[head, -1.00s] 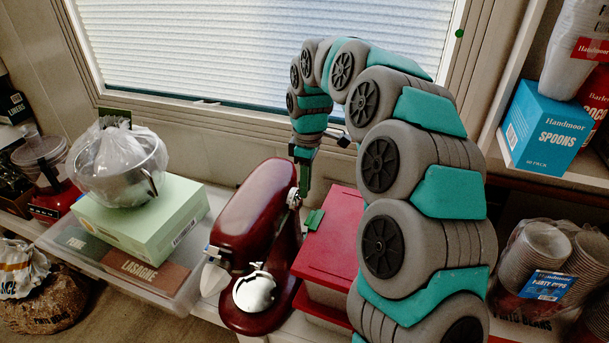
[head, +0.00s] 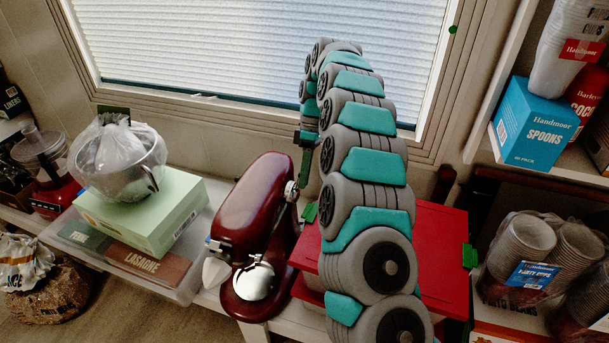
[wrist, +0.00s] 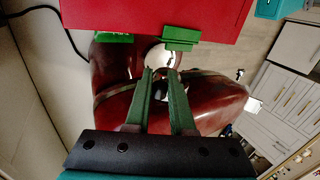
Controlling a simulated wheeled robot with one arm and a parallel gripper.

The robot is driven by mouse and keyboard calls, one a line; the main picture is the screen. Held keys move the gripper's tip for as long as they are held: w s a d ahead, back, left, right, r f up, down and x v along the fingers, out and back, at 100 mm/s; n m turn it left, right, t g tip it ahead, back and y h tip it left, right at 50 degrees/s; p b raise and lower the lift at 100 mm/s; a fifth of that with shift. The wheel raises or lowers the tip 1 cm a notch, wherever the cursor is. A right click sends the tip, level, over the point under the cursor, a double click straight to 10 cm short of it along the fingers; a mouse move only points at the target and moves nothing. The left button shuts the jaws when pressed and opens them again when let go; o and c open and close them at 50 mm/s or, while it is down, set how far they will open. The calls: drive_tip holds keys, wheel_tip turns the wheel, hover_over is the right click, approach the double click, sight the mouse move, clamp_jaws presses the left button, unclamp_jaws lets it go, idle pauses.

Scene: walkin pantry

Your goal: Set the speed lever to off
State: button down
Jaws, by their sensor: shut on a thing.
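The dark red stand mixer (head: 262,215) stands on the counter in the head view, with a metal bowl (head: 254,281) at its front. It fills the middle of the wrist view (wrist: 210,100). My gripper (head: 305,182) is beside the mixer head's right side, near a small silver knob (head: 291,191). In the wrist view, the green fingers of my gripper (wrist: 160,72) reach over the mixer with a narrow gap between them. They are shut on what seems to be the small speed lever, mostly hidden at the fingertips. The lever's setting cannot be read.
A red-lidded box (head: 440,250) with green latches stands close to the mixer's right, partly behind my arm. A pale green carton (head: 150,222) lies to the left, under a bagged metal bowl (head: 118,165). The window (head: 250,50) is behind.

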idle(0.4)
drive_tip(key=c, duration=0.8)
unclamp_jaws()
